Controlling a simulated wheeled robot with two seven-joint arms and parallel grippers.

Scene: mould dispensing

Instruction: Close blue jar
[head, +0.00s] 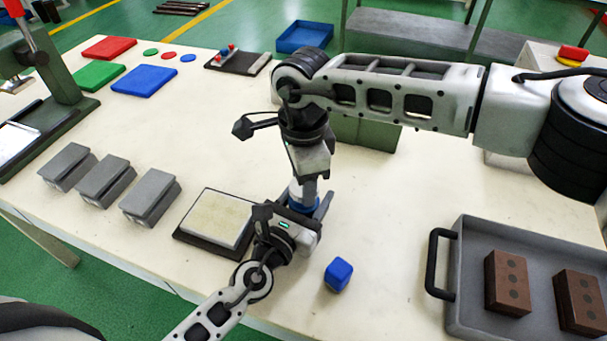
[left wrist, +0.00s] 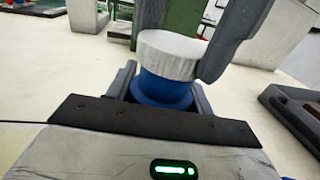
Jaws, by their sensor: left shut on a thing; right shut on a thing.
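The blue jar (head: 303,199) stands over the middle of the table, mostly hidden by my grippers in the head view. In the left wrist view the blue jar (left wrist: 160,90) looks upright, with a ribbed white lid (left wrist: 170,55) on its top. I cannot tell how tightly the lid sits. My left gripper (head: 311,208) is shut around the jar's blue body from the near side. My right gripper (head: 309,183) points down from above and is shut on the lid; one of its fingers (left wrist: 235,40) lies against the lid's right side.
A blue cube (head: 338,274) lies close right of my left gripper. A grey tray (head: 468,262) with brown blocks stands at the right. A pale pad on a dark base (head: 216,218) and several grey blocks (head: 150,202) are at the left.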

